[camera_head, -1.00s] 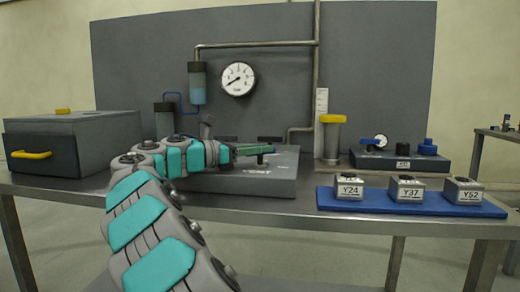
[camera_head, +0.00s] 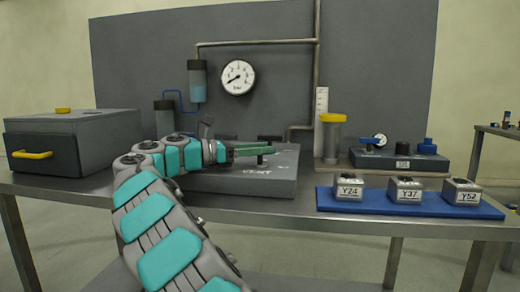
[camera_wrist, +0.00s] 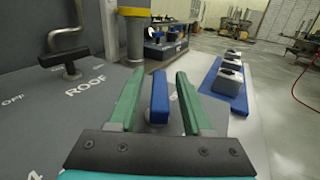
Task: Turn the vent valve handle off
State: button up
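In the wrist view, a blue bar handle (camera_wrist: 160,98) on a grey post stands between the two fingers of my gripper (camera_wrist: 158,82). The fingers are open, with a gap on each side of the handle. The handle lies roughly parallel to the fingers. Its own label is not visible, and my gripper mostly hides it in the head view.
A black handle (camera_wrist: 60,56) marked ROOF, with OFF beside it, is left of the fingers. Behind the plate stand pipes and a yellow-capped cylinder (camera_head: 332,138). A blue tray (camera_head: 400,204) with labelled blocks lies at right, and a grey box (camera_head: 70,140) with a yellow handle at left.

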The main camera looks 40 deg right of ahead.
jog(key=shift+w+a, duration=0.1)
jog(key=shift+v, duration=3.8)
